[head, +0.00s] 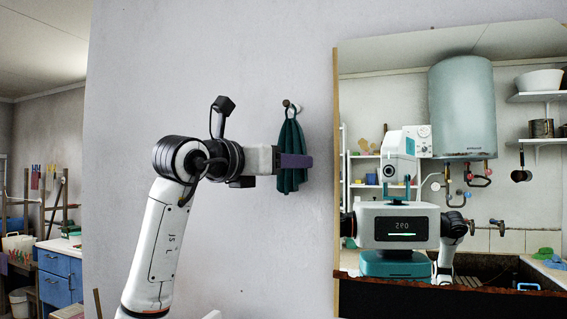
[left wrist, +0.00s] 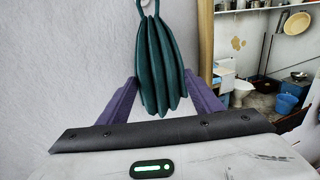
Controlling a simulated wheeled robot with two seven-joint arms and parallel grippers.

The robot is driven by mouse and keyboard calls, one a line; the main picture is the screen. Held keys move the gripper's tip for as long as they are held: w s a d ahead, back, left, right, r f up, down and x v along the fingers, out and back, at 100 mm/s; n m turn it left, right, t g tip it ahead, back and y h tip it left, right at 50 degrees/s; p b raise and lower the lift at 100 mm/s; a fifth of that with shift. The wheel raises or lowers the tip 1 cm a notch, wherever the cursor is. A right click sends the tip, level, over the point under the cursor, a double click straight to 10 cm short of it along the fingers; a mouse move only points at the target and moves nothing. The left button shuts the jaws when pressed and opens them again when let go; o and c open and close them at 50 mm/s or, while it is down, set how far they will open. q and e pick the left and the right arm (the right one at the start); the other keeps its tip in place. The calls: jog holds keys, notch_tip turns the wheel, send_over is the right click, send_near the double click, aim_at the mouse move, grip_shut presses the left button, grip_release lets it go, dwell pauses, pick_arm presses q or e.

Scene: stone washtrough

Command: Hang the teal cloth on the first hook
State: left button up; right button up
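The teal cloth (head: 290,150) hangs in folds against the pale wall, below a hook (head: 287,103) with a dark knob. In the left wrist view the cloth (left wrist: 158,60) hangs by a thin loop (left wrist: 150,13) from a pale fitting at the top edge. How the loop sits on the hook is not clear. My left gripper (head: 297,161) reaches in from the left at the cloth's middle. Its purple fingers (left wrist: 160,88) are apart, one on each side of the cloth, close to its edges; the near finger hides part of the cloth in the head view. My right gripper is not in view.
A large mirror (head: 336,200) stands right of the cloth, reflecting me, a boiler, shelves and a trough. At the far left are a blue cabinet (head: 55,277) and a wooden rack (head: 42,205). The wall around the cloth is bare.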

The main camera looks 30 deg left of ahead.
pick_arm(q)
jog(key=o, duration=0.5)
jog(key=s+b, duration=0.2)
jog(key=s, duration=0.8)
jog(key=shift+s+a+b, duration=0.15)
jog(key=shift+b, duration=0.2)
jog(key=shift+f, duration=0.1)
